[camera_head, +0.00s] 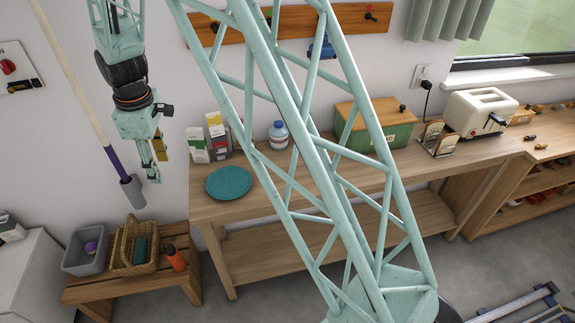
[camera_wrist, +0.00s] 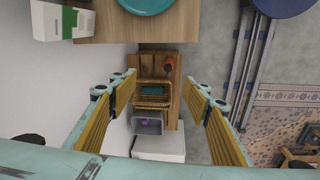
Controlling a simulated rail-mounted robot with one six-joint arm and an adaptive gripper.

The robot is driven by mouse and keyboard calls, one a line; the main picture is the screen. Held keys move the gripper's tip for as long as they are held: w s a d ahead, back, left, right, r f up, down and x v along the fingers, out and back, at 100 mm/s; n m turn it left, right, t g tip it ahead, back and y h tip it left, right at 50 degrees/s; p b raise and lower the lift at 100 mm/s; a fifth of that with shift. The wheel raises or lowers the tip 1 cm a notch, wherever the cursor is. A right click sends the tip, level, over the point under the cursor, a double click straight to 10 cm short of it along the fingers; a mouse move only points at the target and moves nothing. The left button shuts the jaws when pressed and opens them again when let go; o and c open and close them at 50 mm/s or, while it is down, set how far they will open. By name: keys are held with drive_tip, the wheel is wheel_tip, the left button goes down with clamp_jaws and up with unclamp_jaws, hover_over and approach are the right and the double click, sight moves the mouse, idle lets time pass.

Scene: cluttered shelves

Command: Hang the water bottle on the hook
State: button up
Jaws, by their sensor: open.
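An orange bottle with a dark top (camera_head: 175,258) leans at the right end of a low wooden bench, beside a wicker basket. It also shows, small, in the wrist view (camera_wrist: 169,68). A white bottle with a blue cap and band (camera_head: 278,135) stands on the table by the wall. I cannot tell for certain which is the water bottle. A wooden rail with dark hooks (camera_head: 370,16) is on the wall above the table, partly hidden by my structure. My gripper (camera_head: 153,173) is open and empty, above the bench; its yellow-padded fingers (camera_wrist: 160,84) are spread wide.
The bench (camera_head: 192,285) also holds the wicker basket (camera_head: 121,262) and a grey bin (camera_head: 72,262). The table has a teal plate (camera_head: 228,183), cartons (camera_head: 197,146), a green box (camera_head: 375,133) and a toaster (camera_head: 480,109). A broom-like pole (camera_head: 75,75) is beside my arm.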

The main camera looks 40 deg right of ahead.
drive_tip(key=s+d+r+m+t, duration=0.1)
drive_tip(key=s+d+r+m, duration=0.25)
drive_tip(key=s+r, duration=0.8)
drive_tip(key=s+d+r+m, duration=0.3)
drive_tip(key=s+d+r, duration=0.2)
drive_tip(key=s+r, duration=0.6)
drive_tip(key=s+d+r+m, duration=0.2)
drive_tip(key=s, duration=1)
drive_tip(key=s+d+r+m+t, duration=0.1)
drive_tip(key=s+d+r+m, duration=0.2)
drive_tip(key=s, duration=1)
drive_tip(key=shift+s+r, duration=0.3)
drive_tip(key=shift+r, duration=0.05)
drive_tip(key=shift+w+r+m, duration=0.1)
drive_tip(key=shift+w+m, duration=0.05)
drive_tip(key=shift+m, duration=0.1)
drive_tip(key=shift+c, duration=0.8)
drive_tip(key=shift+w+a+t, duration=0.1)
drive_tip(key=shift+a+t, duration=0.05)
drive_tip(key=shift+t, duration=0.15)
